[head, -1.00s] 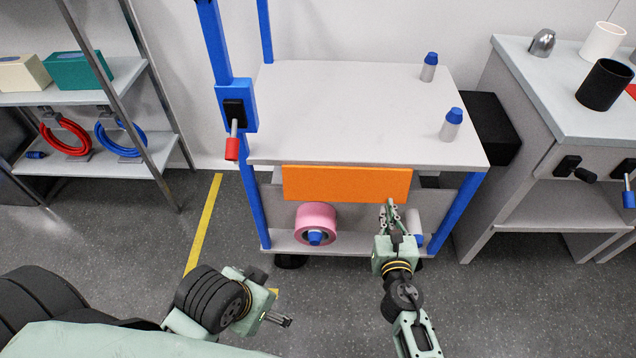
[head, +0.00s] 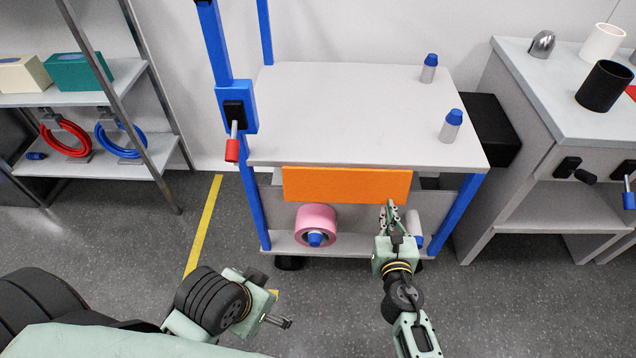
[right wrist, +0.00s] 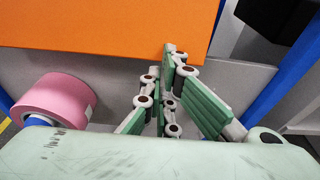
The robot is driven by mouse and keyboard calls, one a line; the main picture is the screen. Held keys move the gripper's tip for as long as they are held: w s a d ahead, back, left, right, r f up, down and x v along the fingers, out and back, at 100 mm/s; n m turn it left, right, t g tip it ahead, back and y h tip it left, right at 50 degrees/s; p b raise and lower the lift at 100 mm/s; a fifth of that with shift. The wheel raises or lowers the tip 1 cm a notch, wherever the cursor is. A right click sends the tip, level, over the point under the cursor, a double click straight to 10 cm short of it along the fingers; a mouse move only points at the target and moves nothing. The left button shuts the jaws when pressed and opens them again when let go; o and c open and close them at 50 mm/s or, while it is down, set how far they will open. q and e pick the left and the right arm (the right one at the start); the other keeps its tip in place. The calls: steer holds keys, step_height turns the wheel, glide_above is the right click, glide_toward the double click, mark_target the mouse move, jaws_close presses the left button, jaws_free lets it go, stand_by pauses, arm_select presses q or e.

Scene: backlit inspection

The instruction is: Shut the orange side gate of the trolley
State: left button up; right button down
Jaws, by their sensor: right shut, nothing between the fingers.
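The orange side gate (head: 346,185) is a flat panel on the front of the trolley, just below the edge of its grey top (head: 350,115). It also shows across the upper part of the right wrist view (right wrist: 100,28). My right gripper (head: 388,208) is shut and empty, with its fingertips at the lower right part of the gate. In the right wrist view the fingertips (right wrist: 170,52) overlap the gate's lower edge; I cannot tell whether they touch it. My left gripper (head: 281,320) is low in front of the trolley, away from the gate, and its fingers are too small to judge.
A pink roll (head: 317,222) and a white bottle with a blue cap (head: 413,225) are on the trolley's lower shelf. Two blue-capped bottles stand on its top. A red-handled lever (head: 232,148) is on the left post. A grey bench (head: 570,95) stands at right, a shelf rack at left.

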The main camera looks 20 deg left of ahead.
stand_by(0.4)
arm_select(q)
steer(key=shift+r+p, duration=0.65)
arm_select(e)
steer(key=shift+s+d+r, duration=0.25)
steer(key=shift+s+r, duration=0.3)
steer(key=shift+s, duration=0.25)
steer(key=shift+s+r, duration=0.1)
arm_select(q)
steer(key=p+x, duration=0.1)
steer(key=x, duration=0.3)
steer(key=shift+d+f, duration=0.1)
steer(key=shift+f, duration=0.1)
arm_select(e)
steer(key=shift+s+d+r, duration=0.25)
steer(key=shift+s+r, duration=0.2)
steer(key=shift+s, duration=0.2)
arm_select(q)
steer(key=shift+w+r, duration=0.1)
arm_select(e)
steer(key=shift+s+r, duration=0.1)
